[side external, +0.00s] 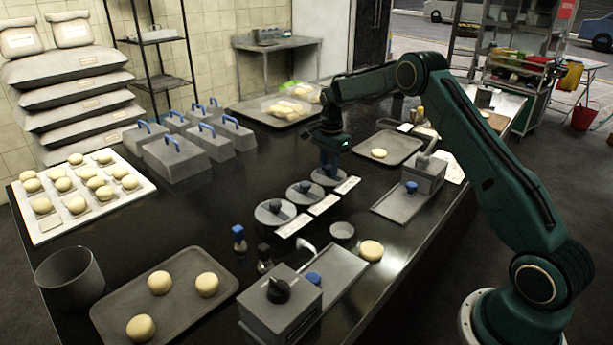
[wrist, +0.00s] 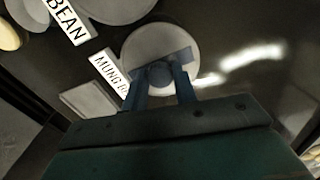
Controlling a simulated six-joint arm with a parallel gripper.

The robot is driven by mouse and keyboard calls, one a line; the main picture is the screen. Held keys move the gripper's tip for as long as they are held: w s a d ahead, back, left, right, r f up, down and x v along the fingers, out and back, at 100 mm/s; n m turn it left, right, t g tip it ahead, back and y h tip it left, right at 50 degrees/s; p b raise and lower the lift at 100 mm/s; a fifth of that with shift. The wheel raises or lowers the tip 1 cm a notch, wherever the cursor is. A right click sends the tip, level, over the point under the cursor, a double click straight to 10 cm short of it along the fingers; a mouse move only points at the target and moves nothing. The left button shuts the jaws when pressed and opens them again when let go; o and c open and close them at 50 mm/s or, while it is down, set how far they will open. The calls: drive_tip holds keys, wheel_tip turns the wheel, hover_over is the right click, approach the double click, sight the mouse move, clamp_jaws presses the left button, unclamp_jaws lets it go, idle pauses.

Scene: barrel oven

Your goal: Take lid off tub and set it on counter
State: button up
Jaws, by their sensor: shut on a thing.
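Three round grey tubs stand in a row on the dark counter (side external: 215,225), each with a grey lid and a label card in front. My gripper (side external: 330,168) points down over the farthest lid (side external: 319,179). In the wrist view its two blue fingers (wrist: 162,76) are closed on the dark round knob in the middle of that lid (wrist: 150,38). A card reading "MUNG B..." (wrist: 109,71) lies beside it. The lid looks level and at its tub; I cannot tell whether there is a gap. The middle lid (side external: 304,193) and the nearest lid (side external: 275,212) sit on their tubs.
Grey boxes with blue handles (side external: 175,157) stand behind left. A tray with one bun (side external: 392,147) and a grey machine (side external: 425,172) are to the right. Another machine (side external: 280,305), a small cup (side external: 342,231) and a bun (side external: 371,250) are nearer. Bare counter lies left of the tubs.

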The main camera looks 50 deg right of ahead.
sight(329, 166)
drive_tip(key=shift+r, duration=0.15)
wheel_tip(329, 166, up, 20)
idle(0.7)
drive_tip(key=shift+s, duration=0.15)
idle(0.6)
drive_tip(key=s+a+f, duration=0.2)
drive_tip(key=s, duration=0.7)
drive_tip(key=s+a+f, duration=0.2)
drive_tip(key=s+f, duration=0.1)
drive_tip(key=s, duration=0.7)
drive_tip(key=shift+m, duration=0.3)
drive_tip(key=shift+f, duration=0.1)
wheel_tip(329, 166, down, 20)
drive_tip(key=shift+r, duration=0.1)
idle(0.6)
drive_tip(key=shift+f, duration=0.2)
